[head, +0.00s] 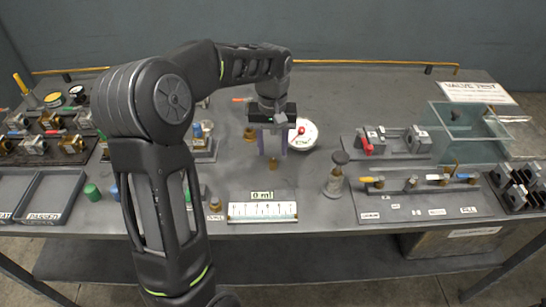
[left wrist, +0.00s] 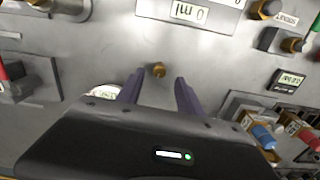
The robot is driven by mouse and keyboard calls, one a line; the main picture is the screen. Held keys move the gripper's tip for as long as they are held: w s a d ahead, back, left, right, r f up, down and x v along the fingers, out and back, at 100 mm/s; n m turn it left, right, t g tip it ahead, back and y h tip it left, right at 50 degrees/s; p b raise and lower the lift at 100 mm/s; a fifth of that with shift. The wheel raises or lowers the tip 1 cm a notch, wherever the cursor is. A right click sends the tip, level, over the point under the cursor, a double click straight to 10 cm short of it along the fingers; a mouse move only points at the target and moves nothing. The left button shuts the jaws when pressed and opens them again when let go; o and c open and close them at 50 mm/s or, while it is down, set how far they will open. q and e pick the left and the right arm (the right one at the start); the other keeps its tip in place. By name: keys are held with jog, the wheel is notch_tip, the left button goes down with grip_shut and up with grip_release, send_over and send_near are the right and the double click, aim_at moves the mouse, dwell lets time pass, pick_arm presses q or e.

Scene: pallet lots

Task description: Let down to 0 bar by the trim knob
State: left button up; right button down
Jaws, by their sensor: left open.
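My left gripper (head: 272,150) points down over the bench, open, with its two purple-grey fingers apart. A small brass knob (head: 273,163) stands on the bench just in front of the fingers; I cannot read a label on it. In the left wrist view the same knob (left wrist: 158,70) appears between and a little beyond the fingertips (left wrist: 158,82), touching neither. A round white gauge (head: 304,136) with a red needle lies just right of the gripper, partly hidden by it; its reading is too small to tell. My right gripper is not in view.
A display reading 0 ml (head: 262,195) stands above a white scale (head: 262,212). A brass post with a dark knob (head: 337,175) stands to the right. A valve manifold (head: 420,183) and a clear tank (head: 468,132) are further right. Trays and valves fill the left.

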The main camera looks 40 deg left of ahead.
aim_at(273, 160)
pick_arm(q)
jog(key=shift+f, duration=2.35)
jog(key=shift+c, duration=0.2)
grip_shut()
